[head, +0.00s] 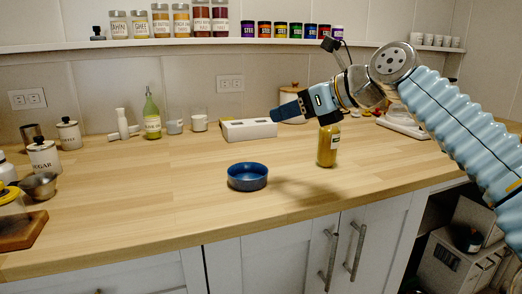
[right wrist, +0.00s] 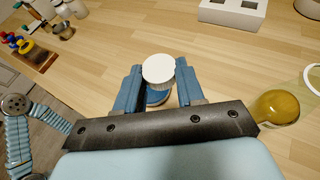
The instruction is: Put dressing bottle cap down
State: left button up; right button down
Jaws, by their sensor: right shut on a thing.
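My right gripper (head: 285,112) reaches in from the right, above the counter behind and to the right of the blue bowl. In the right wrist view its two blue fingers (right wrist: 158,80) are shut on a round white bottle cap (right wrist: 158,69). The cap cannot be made out in the head view. The dressing bottle (head: 328,148), with yellow contents and a pale label, stands upright on the counter below the right arm. It also shows at the right of the wrist view (right wrist: 279,107). My left gripper is not in view.
A blue bowl (head: 247,185) sits near the counter's front; part shows between the fingers in the wrist view. A white block with holes (head: 249,130), a green bottle (head: 151,118) and jars line the back. The wooden counter (head: 190,190) is clear around the bowl.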

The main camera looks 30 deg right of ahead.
jog(key=w+f, duration=0.4)
jog(key=w, duration=0.1)
jog(key=w+f+b, duration=0.1)
jog(key=w+f, duration=0.1)
jog(key=f, duration=0.1)
jog(key=shift+w+a, duration=0.3)
jog(key=shift+a, duration=0.05)
jog(key=shift+w+f+b, duration=0.15)
jog(key=shift+f, duration=0.75)
jog(key=shift+w+f+b, duration=0.15)
jog(key=shift+f, duration=0.7)
jog(key=shift+f+b, duration=0.35)
jog(key=shift+f, duration=0.25)
jog(key=c, duration=0.7)
grip_release()
jog(key=shift+f, duration=0.1)
